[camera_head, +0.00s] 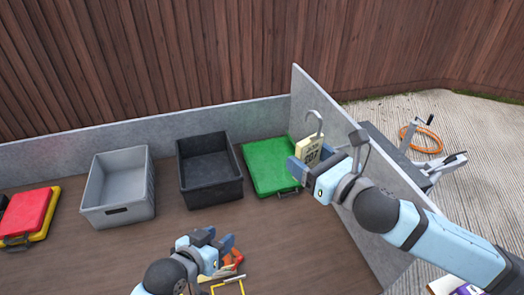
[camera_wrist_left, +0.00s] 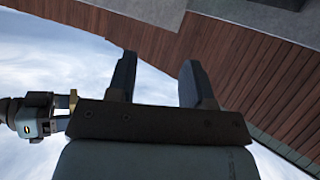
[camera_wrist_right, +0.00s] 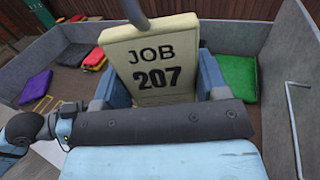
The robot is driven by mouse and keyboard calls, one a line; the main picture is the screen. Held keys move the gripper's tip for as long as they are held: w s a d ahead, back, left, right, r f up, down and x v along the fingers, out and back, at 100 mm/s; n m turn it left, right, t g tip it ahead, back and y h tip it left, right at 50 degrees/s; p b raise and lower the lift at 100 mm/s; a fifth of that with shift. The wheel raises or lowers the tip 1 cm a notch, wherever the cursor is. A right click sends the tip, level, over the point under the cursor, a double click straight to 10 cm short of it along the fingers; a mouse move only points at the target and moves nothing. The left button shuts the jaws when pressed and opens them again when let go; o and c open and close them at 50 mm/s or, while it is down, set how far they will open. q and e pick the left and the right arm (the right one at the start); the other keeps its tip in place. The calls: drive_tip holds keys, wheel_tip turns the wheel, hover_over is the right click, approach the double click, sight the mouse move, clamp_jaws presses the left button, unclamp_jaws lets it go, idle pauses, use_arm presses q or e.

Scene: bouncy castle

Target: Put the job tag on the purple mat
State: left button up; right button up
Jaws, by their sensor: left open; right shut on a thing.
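The job tag (camera_head: 309,150) is a cream block marked 207, with a grey hook on top. In the right wrist view the tag (camera_wrist_right: 157,62) stands upright between the fingers and reads JOB 207. My right gripper (camera_head: 305,172) is shut on it, held up near the right-hand wall panel. The purple mat (camera_wrist_right: 37,84) shows at the left of the right wrist view, well apart from the tag. I cannot make it out in the head view. My left gripper (camera_head: 217,240) is open and empty above the bench; its fingers also show in the left wrist view (camera_wrist_left: 160,82).
A black crate (camera_head: 210,195), grey crate (camera_head: 118,212), green flat case (camera_head: 266,158) and red-and-yellow cases (camera_head: 30,215) line the bench back. A red-handled tool (camera_head: 234,264) and yellow frame (camera_head: 228,282) lie by my left gripper. The middle of the bench (camera_head: 300,245) is clear.

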use_arm(q)
drive_tip(key=w+d+r+m+g+h, duration=0.1)
drive_tip(key=w+d+r+m+h, duration=0.15)
drive_tip(key=r, duration=0.55)
drive_tip(key=w+d+r+m+h, duration=0.1)
drive_tip(key=d+r, duration=0.3)
drive_tip(key=r, duration=0.5)
drive_tip(key=m+g+h, duration=0.1)
drive_tip(key=m+g, duration=0.1)
drive_tip(key=m, duration=0.1)
approach(299, 149)
drive_tip(key=x, duration=1.2)
drive_tip(key=shift+r, duration=0.1)
clamp_jaws()
drive_tip(key=shift+s, duration=0.1)
use_arm(e)
drive_tip(key=o, duration=0.9)
drive_tip(key=shift+o, duration=0.4)
drive_tip(key=shift+s+d, duration=0.1)
drive_tip(key=shift+s, duration=0.05)
